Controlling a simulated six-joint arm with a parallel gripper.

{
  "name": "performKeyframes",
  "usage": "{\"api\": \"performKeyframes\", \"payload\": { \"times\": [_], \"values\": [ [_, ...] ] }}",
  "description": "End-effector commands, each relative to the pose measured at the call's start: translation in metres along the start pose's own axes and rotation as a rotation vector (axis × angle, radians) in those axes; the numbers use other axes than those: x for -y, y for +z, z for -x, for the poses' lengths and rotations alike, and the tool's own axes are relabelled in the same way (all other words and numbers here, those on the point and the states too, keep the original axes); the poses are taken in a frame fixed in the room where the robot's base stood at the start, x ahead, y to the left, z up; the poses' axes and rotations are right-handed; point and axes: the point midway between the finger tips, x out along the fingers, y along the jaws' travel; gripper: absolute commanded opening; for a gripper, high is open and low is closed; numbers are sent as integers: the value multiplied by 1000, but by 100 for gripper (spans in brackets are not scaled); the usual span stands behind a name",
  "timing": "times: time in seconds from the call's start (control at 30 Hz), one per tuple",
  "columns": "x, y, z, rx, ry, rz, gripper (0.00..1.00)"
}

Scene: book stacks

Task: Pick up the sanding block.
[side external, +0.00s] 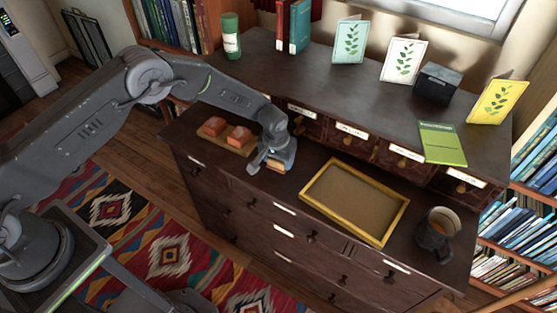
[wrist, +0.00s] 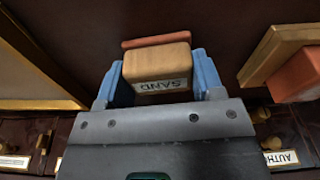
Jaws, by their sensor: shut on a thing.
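The sanding block (wrist: 157,62) is a pale wooden block with a reddish layer along its far side and a label that reads "SAND". It sits between the blue fingers of my gripper (wrist: 157,78), which is shut on it. In the side view my gripper (side external: 272,162) is low over the dark cabinet's lower ledge, between the orange blocks and the framed tray. The block is mostly hidden there by the fingers. I cannot tell whether it touches the ledge.
A wooden board (side external: 207,134) with orange blocks (side external: 239,137) is left of my gripper. A yellow-framed tray (side external: 354,198) and a dark mug (side external: 437,232) are to the right. Labelled drawers (side external: 352,131) rise behind. Cards, books and a green canister (side external: 231,37) stand on top.

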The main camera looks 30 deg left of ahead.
Motion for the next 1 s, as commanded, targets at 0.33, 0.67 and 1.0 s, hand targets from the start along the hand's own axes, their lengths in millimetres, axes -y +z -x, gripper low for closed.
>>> {"api": "performKeyframes", "payload": {
  "times": [0.33, 0.67, 1.0],
  "values": [
    [0, -4, 26, -2, 0, 0, 37],
    [56, -4, 75, 0, -1, 6, 37],
    [108, -2, 106, 1, -1, 2, 37]
  ]
}}
